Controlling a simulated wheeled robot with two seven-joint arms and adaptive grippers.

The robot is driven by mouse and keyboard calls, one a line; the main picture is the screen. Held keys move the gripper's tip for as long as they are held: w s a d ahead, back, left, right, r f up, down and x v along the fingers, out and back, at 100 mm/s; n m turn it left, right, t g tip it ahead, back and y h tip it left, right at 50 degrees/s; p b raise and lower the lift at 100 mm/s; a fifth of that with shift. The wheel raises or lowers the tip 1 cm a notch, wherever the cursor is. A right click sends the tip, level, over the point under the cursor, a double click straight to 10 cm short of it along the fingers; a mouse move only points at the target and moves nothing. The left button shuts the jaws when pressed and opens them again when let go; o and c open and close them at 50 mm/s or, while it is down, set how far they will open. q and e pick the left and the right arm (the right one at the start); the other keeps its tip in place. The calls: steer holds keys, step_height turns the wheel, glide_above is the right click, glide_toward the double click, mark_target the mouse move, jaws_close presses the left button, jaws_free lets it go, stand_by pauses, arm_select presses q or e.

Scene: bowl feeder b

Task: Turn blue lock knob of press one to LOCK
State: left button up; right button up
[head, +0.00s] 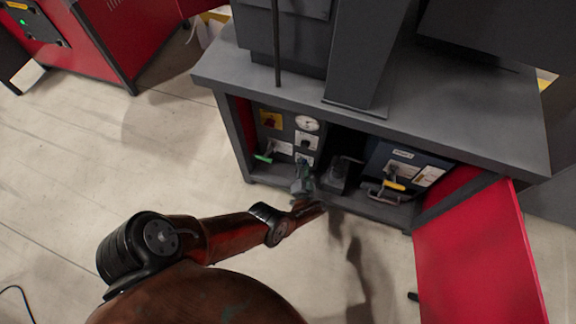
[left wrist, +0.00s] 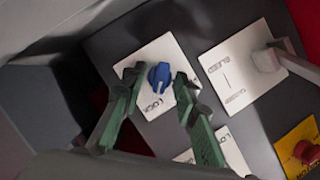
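The blue lock knob (left wrist: 159,76) sits on a white plate (left wrist: 152,52) with LOCK lettering just below it in the left wrist view. Its grip ridge stands roughly upright in that view; I cannot tell the exact setting. My left gripper (left wrist: 157,80) is open, with one green-and-black finger on each side of the knob. The fingertips are close to the knob, with small gaps showing. In the head view, my left gripper (head: 303,182) is in front of the open cabinet's control panel and hides the blue knob. My right gripper is not in view.
Another white plate (left wrist: 238,82) with a pale handle lies right of the knob. A red button (left wrist: 307,152) on yellow sits at the lower right. In the head view, a gauge (head: 307,123), the worktop (head: 440,125) above and an open red door (head: 475,250) surround the cabinet opening.

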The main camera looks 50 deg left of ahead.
arm_select(q)
steer(key=n+p, duration=0.1)
steer(key=n+h+p, duration=0.1)
steer(key=shift+a+r+n+h, duration=0.1)
steer(key=shift+r+n+h, duration=0.2)
steer(key=shift+r, duration=0.1)
steer(key=shift+s+f+n+t+h+p, duration=0.15)
steer(key=shift+f+n+t+h+p, duration=0.25)
steer(key=shift+n, duration=0.3)
steer(key=shift+a+r, duration=0.1)
steer(key=shift+r, duration=0.05)
